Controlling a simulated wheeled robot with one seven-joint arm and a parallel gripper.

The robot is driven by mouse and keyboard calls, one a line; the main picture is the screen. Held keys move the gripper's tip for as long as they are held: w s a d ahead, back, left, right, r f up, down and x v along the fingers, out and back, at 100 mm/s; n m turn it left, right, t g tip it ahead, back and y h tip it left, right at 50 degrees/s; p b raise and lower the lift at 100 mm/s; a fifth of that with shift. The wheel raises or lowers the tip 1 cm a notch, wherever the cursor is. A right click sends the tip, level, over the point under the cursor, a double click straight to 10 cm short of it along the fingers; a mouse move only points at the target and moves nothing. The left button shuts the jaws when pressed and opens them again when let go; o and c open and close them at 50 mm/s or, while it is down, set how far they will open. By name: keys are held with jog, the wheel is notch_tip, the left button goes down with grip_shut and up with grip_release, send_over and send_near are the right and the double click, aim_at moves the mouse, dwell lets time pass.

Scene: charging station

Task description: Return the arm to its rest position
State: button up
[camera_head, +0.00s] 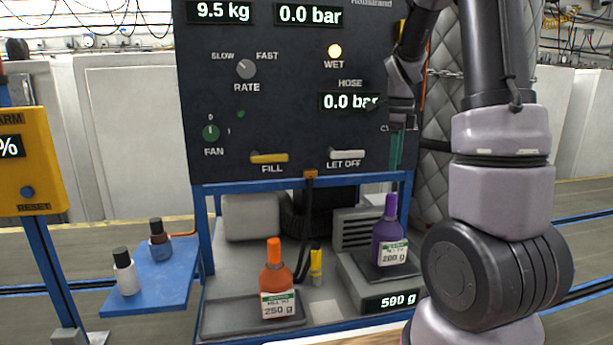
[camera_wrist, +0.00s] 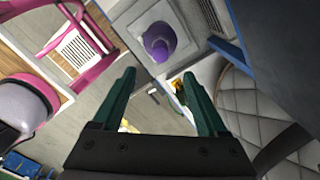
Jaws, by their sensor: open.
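My arm rises at the right of the head view, with my gripper (camera_head: 397,150) hanging in front of the right side of the dark panel. Its green fingers point down, above the purple bottle (camera_head: 389,232). In the wrist view my gripper (camera_wrist: 160,75) is open, with nothing between its fingers. The purple bottle (camera_wrist: 159,42) shows there beyond the fingertips, apart from them. It stands upright on the scale (camera_head: 350,283), which reads 500 g.
The dark panel (camera_head: 290,110) stands close behind my gripper, with a quilted grey cylinder (camera_head: 437,140) to its right. An orange bottle (camera_head: 276,280) stands on a grey tray (camera_head: 225,319). Two small bottles stand on a blue shelf (camera_head: 180,280). A pink frame (camera_wrist: 90,35) shows in the wrist view.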

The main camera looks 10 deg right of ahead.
jog(key=s+a+r+n+t, duration=0.2)
jog(key=s+a+r+n, duration=0.2)
jog(key=s+n, duration=0.2)
jog(key=s+a+r+n+t+y, duration=0.1)
jog(key=s+a+r+n+t, duration=0.1)
jog(key=s+a+r+n, duration=0.2)
jog(key=s+a+r+n+t+y, duration=0.1)
jog(key=s+a+r+n+t, duration=0.2)
jog(key=s+n, duration=0.6)
jog(key=a+r+n, duration=0.1)
jog(key=a+n, duration=0.1)
jog(key=shift+s+a+n, duration=0.2)
jog(key=shift+s+n, duration=0.05)
jog(key=shift+n, duration=0.05)
